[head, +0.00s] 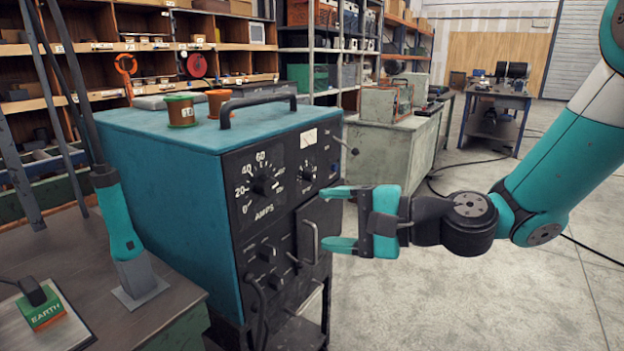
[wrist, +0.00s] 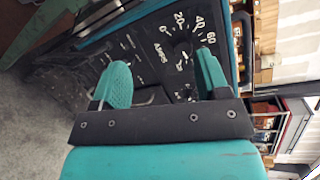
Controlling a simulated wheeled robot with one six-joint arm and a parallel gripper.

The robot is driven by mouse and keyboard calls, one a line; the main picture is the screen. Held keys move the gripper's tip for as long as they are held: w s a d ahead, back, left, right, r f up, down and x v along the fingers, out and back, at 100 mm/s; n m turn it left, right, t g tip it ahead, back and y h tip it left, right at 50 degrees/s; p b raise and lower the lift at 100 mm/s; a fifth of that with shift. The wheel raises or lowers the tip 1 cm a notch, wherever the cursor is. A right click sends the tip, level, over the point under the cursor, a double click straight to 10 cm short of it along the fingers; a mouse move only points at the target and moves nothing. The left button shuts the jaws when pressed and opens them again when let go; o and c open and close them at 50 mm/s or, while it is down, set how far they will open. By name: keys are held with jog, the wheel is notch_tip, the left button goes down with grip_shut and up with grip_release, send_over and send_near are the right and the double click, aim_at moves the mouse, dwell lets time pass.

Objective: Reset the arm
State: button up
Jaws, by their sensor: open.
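My gripper (head: 338,218) is at the middle of the head view, at the end of my teal and black arm. Its two teal fingers are spread apart, with nothing between them. They point left at the front panel of a teal and black machine (head: 165,140) with an AMPS dial (head: 262,185). A metal handle (head: 308,242) on the panel is close to the lower finger; I cannot tell whether they touch. In the wrist view the open fingers (wrist: 160,85) point toward the same panel (wrist: 140,55).
A torch-like tool (head: 120,228) stands in a holder on the bench at left, beside a green EARTH block (head: 40,308). Two spools (head: 180,112) sit on the machine's top. A grey cabinet (head: 395,140) and a blue workbench (head: 495,110) stand behind. The floor at right is mostly clear.

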jog(key=s+a+r+n+g+h+p, duration=0.1)
jog(key=s+r+n+g+h+p, duration=0.3)
jog(key=s+n, duration=0.55)
jog(key=s+d+r+n+g+h+p, duration=0.2)
jog(key=s+d+n+h, duration=0.4)
jog(key=s, duration=0.5)
jog(key=d, duration=0.2)
jog(key=shift+d+g+p, duration=0.35)
jog(key=shift+d+g, duration=0.05)
jog(key=shift+c, duration=0.5)
